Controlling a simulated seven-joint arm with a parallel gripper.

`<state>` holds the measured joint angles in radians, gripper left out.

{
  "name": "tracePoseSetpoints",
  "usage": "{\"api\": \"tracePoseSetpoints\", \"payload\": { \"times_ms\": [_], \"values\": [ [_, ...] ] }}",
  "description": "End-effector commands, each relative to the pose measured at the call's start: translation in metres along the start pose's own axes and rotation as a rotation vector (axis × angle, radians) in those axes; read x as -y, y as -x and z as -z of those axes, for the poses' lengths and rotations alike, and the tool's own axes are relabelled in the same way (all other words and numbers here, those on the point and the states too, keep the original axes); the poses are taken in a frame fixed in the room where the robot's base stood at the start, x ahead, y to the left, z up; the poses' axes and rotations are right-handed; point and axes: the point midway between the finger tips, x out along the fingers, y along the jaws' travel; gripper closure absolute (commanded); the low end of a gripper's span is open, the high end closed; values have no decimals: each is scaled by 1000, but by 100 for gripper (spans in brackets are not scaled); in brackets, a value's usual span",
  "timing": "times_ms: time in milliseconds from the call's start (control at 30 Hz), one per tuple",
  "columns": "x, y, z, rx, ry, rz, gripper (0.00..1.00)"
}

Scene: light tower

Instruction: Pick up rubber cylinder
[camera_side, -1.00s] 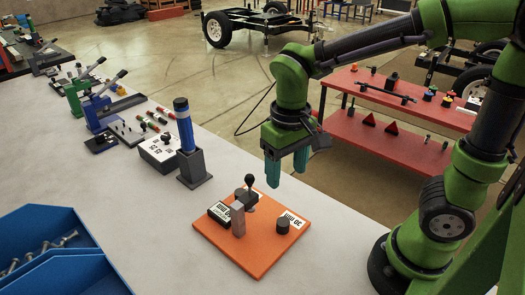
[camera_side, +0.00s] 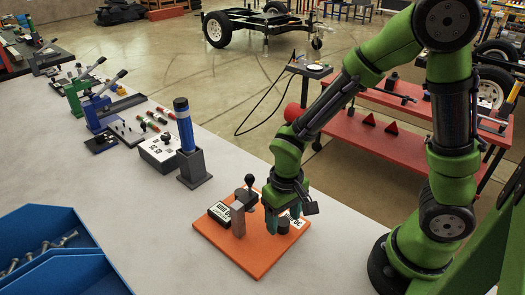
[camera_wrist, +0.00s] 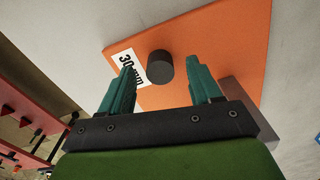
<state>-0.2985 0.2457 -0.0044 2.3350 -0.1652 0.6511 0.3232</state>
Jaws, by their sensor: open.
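The rubber cylinder (camera_side: 283,226) is a short dark cylinder standing on the orange board (camera_side: 250,262), close to its right corner. In the wrist view the cylinder (camera_wrist: 160,67) stands beside a white label reading 30 mm (camera_wrist: 124,62). My gripper (camera_side: 284,222) is low over that corner of the board, its teal fingers around the cylinder's place and partly hiding it. In the wrist view the gripper (camera_wrist: 161,80) is open, with the cylinder in line with the gap, just beyond the fingertips. Contact with the cylinder cannot be seen.
On the same board stand a grey block (camera_side: 238,220), a black-knobbed lever (camera_side: 249,186) and a dark box with a label (camera_side: 219,212). A blue cylinder in a dark holder (camera_side: 187,138) stands behind. Blue bins (camera_side: 50,255) are at left. The table's front is clear.

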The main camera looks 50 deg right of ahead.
Motion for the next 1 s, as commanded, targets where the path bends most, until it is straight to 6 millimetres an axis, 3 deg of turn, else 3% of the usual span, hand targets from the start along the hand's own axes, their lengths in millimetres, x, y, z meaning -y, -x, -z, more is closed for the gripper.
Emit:
{"api": "tracePoseSetpoints", "payload": {
  "times_ms": [100,367,733,1000],
  "values": [
    [0,-11,-1,2,2,-1,37],
    [0,-12,0,0,1,0,38],
    [0,-12,0,0,1,0,95],
    [0,-10,0,-2,1,1,97]
  ]
}}
